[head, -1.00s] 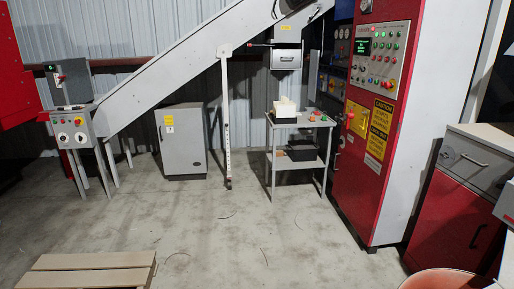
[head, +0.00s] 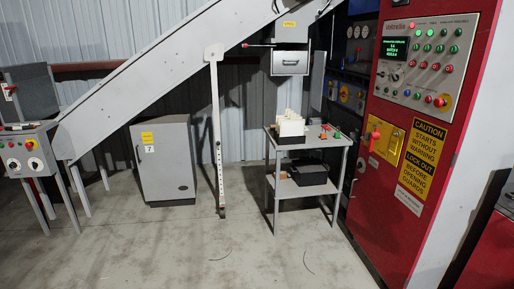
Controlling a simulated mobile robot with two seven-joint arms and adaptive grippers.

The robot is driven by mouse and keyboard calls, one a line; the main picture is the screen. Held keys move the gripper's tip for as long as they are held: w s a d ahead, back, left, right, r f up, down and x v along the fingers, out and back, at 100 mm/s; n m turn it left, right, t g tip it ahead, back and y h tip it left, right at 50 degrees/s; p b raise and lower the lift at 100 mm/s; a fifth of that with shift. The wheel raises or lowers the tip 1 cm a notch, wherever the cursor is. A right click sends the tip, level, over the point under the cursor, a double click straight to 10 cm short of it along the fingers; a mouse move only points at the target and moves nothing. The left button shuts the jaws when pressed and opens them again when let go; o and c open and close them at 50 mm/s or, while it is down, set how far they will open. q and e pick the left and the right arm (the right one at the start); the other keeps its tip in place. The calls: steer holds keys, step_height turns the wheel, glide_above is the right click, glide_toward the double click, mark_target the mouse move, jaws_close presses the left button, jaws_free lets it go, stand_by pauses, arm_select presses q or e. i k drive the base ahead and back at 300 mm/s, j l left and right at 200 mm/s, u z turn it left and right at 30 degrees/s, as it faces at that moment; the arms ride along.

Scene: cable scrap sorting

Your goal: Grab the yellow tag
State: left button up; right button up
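I cannot make out a loose yellow tag for certain. A small grey cart (head: 297,154) stands ahead, right of the middle. On its top a black tray (head: 291,139) holds upright cream-white pieces (head: 290,123), too small to tell apart. Small red items (head: 324,131) and a green one (head: 337,134) lie beside the tray. A yellow plate with a red knob (head: 384,142) is on the front of the red control cabinet (head: 372,211). Neither of my grippers is in view.
A black bin (head: 306,174) sits on the cart's lower shelf. A grey cabinet (head: 165,165) and a thin white post (head: 218,140) stand to its left. A sloping conveyor (head: 150,80) crosses above. The concrete floor (head: 190,250) in front is clear except for thin wire scraps.

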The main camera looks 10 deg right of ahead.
mark_target(394, 140)
steer(key=i+z, duration=0.3)
steer(key=i, duration=0.4)
steer(key=i+j+z, duration=0.25)
steer(key=i, duration=0.4)
steer(key=i+l+z, duration=0.1)
steer(key=i+z, duration=0.5)
steer(key=z, duration=0.25)
steer(key=i+z, duration=0.4)
steer(key=k, duration=0.05)
